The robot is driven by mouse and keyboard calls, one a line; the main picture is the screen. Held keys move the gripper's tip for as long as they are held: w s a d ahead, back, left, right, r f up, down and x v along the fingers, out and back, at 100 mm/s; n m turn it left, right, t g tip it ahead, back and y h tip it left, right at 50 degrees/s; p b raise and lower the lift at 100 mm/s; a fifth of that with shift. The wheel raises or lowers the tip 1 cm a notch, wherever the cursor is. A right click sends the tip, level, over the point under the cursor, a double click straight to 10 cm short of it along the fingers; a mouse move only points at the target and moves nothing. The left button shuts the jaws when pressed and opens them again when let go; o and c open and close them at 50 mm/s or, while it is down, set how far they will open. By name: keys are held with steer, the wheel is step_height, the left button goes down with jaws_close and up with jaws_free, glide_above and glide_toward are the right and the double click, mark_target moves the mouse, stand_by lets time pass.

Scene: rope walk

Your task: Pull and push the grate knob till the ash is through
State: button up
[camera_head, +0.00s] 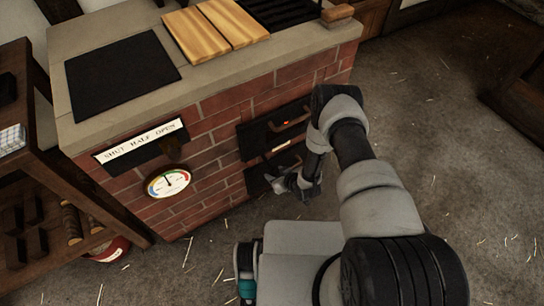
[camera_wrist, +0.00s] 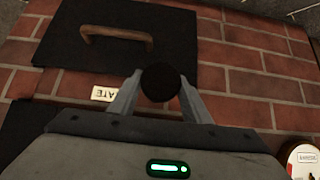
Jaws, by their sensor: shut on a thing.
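The grate knob (camera_wrist: 162,80) is a dark round knob seen end-on in the wrist view, in front of the red brick stove (camera_head: 215,105). My gripper (camera_wrist: 160,92) has a pale finger on each side of it and is shut on it. In the head view my gripper (camera_head: 280,183) is low at the stove front, by the lower black door (camera_head: 262,178); I cannot make out the knob there. No ash shows, and how far the knob is drawn out cannot be told.
The upper black door (camera_head: 255,139) has a bar handle and a small red glow. A handled black door (camera_wrist: 110,60) is close beside the knob in the wrist view. A round gauge (camera_head: 168,182) and a "SHUT HALF OPEN" plate (camera_head: 140,140) are left. Open floor (camera_head: 440,110) lies right.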

steer(key=shift+s+d, duration=0.65)
steer(key=shift+s, duration=0.3)
steer(key=o, duration=1.5)
